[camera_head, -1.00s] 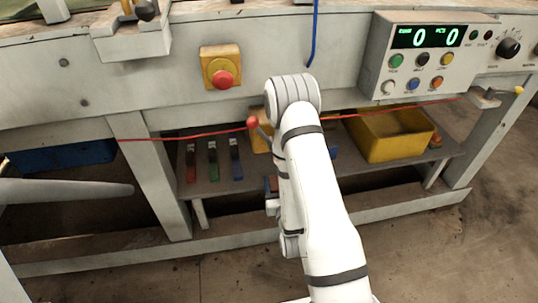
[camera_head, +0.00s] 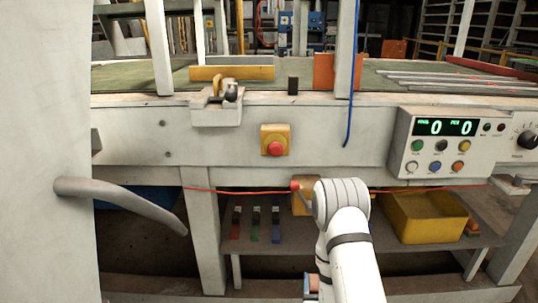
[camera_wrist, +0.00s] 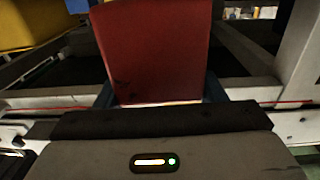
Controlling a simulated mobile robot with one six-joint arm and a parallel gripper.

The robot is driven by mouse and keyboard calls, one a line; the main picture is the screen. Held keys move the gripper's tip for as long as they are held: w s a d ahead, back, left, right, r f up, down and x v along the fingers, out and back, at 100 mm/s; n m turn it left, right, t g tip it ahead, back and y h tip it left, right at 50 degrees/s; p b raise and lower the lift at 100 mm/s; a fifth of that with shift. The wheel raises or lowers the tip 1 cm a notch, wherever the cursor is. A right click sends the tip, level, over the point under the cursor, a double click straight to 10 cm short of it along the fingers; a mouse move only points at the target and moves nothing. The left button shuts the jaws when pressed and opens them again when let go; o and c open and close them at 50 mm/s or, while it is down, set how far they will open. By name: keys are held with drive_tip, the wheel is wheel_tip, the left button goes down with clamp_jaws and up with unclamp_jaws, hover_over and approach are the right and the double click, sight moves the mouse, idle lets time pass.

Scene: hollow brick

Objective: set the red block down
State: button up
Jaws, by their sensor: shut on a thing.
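The red block (camera_wrist: 155,48) fills the upper middle of the wrist view. My gripper (camera_wrist: 158,95) is shut on it, with dark blue finger parts showing at both sides of its lower end. In the head view my arm reaches toward the lower shelf. A small patch of red and blue at my gripper (camera_head: 312,286) shows at the bottom there, mostly hidden by the arm. The block's far side is hidden, and I see no surface touching it.
A green-topped workbench (camera_head: 130,78) stands ahead, with a control box (camera_head: 440,143) and a red stop button (camera_head: 275,148). A red cord (camera_head: 235,192) crosses below. The lower shelf (camera_head: 385,262) holds a yellow bin (camera_head: 428,218) and several coloured items. An orange block (camera_head: 335,71) is on the bench.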

drive_tip(key=shift+w+a+r+p, duration=0.1)
drive_tip(key=shift+w+r+p, duration=0.1)
drive_tip(key=shift+r, duration=0.15)
drive_tip(key=shift+w+r+p, duration=0.1)
drive_tip(key=shift+r+p, duration=0.1)
drive_tip(key=shift+r, duration=0.15)
drive_tip(key=w+r+p, duration=0.2)
drive_tip(key=r+p, duration=0.9)
drive_tip(key=r, duration=0.1)
drive_tip(key=w+r+y+p, duration=0.1)
drive_tip(key=w+r+p, duration=0.1)
drive_tip(key=r+p, duration=0.9)
wheel_tip(320, 180, up, 2)
drive_tip(key=shift+w+d+r+n, duration=0.1)
drive_tip(key=shift+w+d+n, duration=0.2)
drive_tip(key=shift+w, duration=0.1)
drive_tip(key=shift+a, duration=0.15)
